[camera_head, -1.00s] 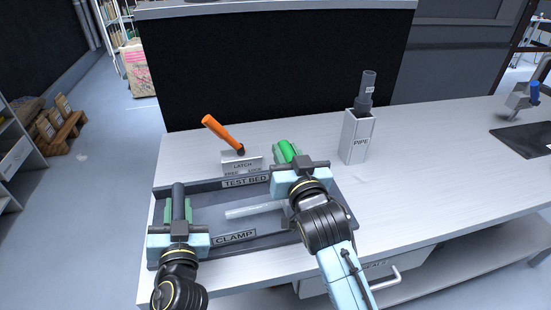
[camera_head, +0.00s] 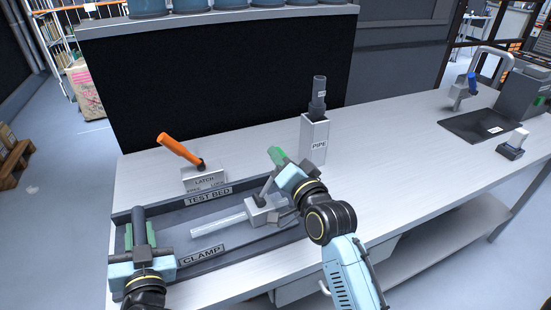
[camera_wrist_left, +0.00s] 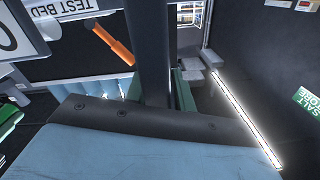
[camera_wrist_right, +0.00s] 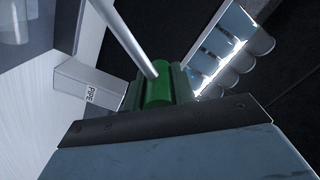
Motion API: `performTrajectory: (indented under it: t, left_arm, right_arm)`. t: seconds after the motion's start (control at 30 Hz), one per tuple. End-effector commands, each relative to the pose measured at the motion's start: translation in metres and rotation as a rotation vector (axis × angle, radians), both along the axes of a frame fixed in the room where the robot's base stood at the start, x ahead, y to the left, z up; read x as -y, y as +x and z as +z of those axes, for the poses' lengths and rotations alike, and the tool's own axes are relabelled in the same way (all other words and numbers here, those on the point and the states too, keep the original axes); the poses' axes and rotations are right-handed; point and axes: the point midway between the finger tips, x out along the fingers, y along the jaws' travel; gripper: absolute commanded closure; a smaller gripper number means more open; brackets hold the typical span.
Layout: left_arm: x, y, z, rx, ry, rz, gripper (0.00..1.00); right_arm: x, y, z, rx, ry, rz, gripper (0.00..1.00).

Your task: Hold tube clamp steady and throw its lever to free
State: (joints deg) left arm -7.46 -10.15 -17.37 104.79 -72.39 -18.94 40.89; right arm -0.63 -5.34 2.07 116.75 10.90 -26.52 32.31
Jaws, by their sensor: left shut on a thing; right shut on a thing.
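The tube clamp is a dark grey tray (camera_head: 240,259) marked TEST BED and CLAMP, with a clear tube (camera_head: 219,226) lying in it. A small grey block (camera_head: 265,209) sits at the tube's right end, with a thin lever rod rising from it. My right gripper (camera_head: 285,168) is shut on the lever's green grip (camera_wrist_right: 158,88), above the block and tilted. My left gripper (camera_head: 141,240) is shut on a dark grey post (camera_wrist_left: 153,55) at the tray's left end. The post's foot is hidden.
An orange-handled latch (camera_head: 181,150), marked FREE and LOCK, stands behind the tray, its handle leaning left. A PIPE holder (camera_head: 314,138) with a dark pipe stands behind and right of my right gripper. The bench to the right is largely clear up to a dark mat (camera_head: 480,125).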

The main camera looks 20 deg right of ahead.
Motion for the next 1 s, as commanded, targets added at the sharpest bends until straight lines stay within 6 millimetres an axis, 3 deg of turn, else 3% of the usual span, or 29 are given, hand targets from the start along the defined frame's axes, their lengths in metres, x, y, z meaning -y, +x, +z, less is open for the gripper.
performTrajectory:
  t: [0.03,0.63,0.67,0.8,1.0]
  left_arm:
    - [-0.003,-0.0026,-0.0136,-0.028,0.003,0.008,1.0]
    - [-0.0032,-0.0025,-0.0139,-0.029,0.004,0.008,1.0]
    - [-0.0032,-0.0026,-0.0139,-0.029,0.004,0.008,1.0]
    - [-0.0031,-0.0026,-0.0138,-0.028,0.004,0.008,1.0]
    - [-0.0028,-0.0026,-0.0137,-0.028,0.004,0.008,1.0]
  right_arm:
    - [0.0046,-0.0002,-0.0046,-0.005,-0.01,-0.006,1.0]
    - [0.0076,-0.0002,-0.0095,-0.012,-0.014,-0.005,1.0]
    - [0.0076,-0.0003,-0.0095,-0.012,-0.014,-0.005,0.71]
    - [0.0071,-0.0001,-0.0086,-0.01,-0.011,-0.005,0.53]
    - [0.0064,0.0,-0.0069,-0.006,-0.009,-0.003,0.52]
